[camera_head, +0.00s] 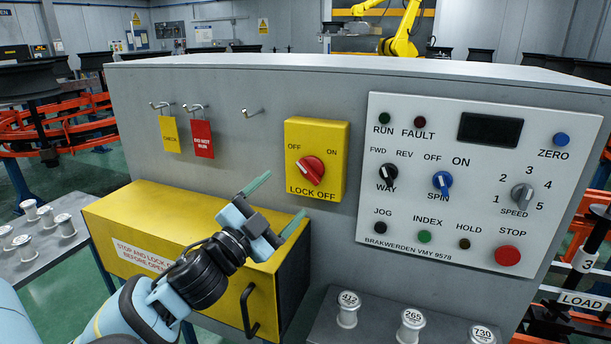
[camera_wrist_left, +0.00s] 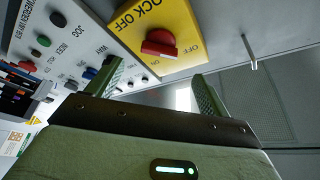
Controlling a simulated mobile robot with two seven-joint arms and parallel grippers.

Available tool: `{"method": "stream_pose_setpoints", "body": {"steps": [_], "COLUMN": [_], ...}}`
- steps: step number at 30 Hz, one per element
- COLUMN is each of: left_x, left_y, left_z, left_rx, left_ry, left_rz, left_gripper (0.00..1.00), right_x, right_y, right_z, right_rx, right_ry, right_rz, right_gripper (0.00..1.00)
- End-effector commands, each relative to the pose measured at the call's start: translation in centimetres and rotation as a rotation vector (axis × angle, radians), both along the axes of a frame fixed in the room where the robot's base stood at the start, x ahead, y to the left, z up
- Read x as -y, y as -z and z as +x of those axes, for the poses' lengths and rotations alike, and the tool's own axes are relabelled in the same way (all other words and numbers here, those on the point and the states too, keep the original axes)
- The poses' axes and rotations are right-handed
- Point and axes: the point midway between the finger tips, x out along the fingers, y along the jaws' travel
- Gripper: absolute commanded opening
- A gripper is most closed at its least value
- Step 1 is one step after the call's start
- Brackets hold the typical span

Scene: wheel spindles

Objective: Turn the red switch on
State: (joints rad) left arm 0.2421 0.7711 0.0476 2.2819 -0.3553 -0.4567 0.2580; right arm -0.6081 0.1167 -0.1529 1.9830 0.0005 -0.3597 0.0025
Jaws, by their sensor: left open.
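The red switch (camera_head: 311,170) is a round knob on a yellow plate (camera_head: 328,130) marked OFF, ON and LOCK OFF, on the grey cabinet front. Its raised grip slants from upper left to lower right, with its upper end toward OFF. My left gripper (camera_head: 276,204) is open and empty, below and to the left of the switch, apart from it. In the left wrist view, the red switch (camera_wrist_left: 158,44) shows just beyond the two green fingertips (camera_wrist_left: 160,80), roughly between them. My right gripper is not in view.
A white control panel (camera_head: 460,205) with knobs and buttons is right of the yellow plate. A yellow box (camera_head: 150,215) with a black handle juts out below my left gripper. Yellow and red tags (camera_head: 202,139) hang from hooks at left. Numbered spindles (camera_head: 411,325) stand on a ledge below.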

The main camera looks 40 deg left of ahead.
Motion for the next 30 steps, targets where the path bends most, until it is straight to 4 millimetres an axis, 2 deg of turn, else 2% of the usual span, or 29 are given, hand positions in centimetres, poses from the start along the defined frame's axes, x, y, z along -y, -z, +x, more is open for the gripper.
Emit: {"method": "stream_pose_setpoints", "body": {"steps": [4, 12, 18, 30], "left_x": [0.0, 0.2, 0.3, 0.4], "left_y": [-0.6, -1.7, -2.1, -2.1], "left_z": [1.1, 4.5, 6.4, 7.3], "left_rx": [0.004, 0.006, 0.004, 0.0], "left_ry": [-0.001, -0.002, -0.001, 0.0], "left_rz": [-0.001, 0.0, 0.0, 0.001], "left_gripper": [0.8, 0.8, 0.8, 0.8], "right_x": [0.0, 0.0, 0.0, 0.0], "right_y": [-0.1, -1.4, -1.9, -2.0], "right_z": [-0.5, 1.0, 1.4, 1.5], "right_rx": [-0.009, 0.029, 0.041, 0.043], "right_ry": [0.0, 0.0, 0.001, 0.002], "right_rz": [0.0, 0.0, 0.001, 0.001], "right_gripper": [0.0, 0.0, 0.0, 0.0]}}
